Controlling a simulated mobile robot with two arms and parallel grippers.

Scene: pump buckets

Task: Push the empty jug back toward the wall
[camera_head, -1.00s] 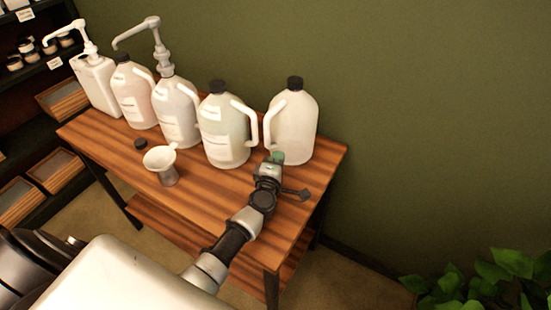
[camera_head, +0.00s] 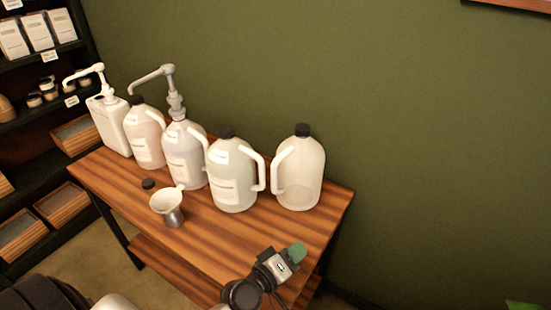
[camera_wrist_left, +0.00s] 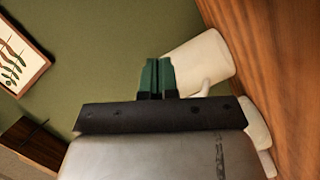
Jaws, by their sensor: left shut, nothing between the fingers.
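The empty jug (camera_head: 299,176) is a pale, unlabelled plastic jug with a black cap and its handle on the left. It stands upright at the right end of the wooden table (camera_head: 230,228), near the green wall. A white jug, which looks like the same one, shows sideways in the left wrist view (camera_wrist_left: 203,62), beyond the fingers. My left gripper (camera_head: 297,253) has green fingertips that are closed together and empty. It is over the table's front right part, apart from the jug. The fingertips also show in the left wrist view (camera_wrist_left: 157,77). My right gripper is out of view.
A labelled jug (camera_head: 231,178) stands close on the left, its handle facing the empty jug's handle. Further left are a pump jug (camera_head: 184,157), another jug (camera_head: 144,137) and a pump canister (camera_head: 110,126). A funnel on a metal cup (camera_head: 170,210) stands in front.

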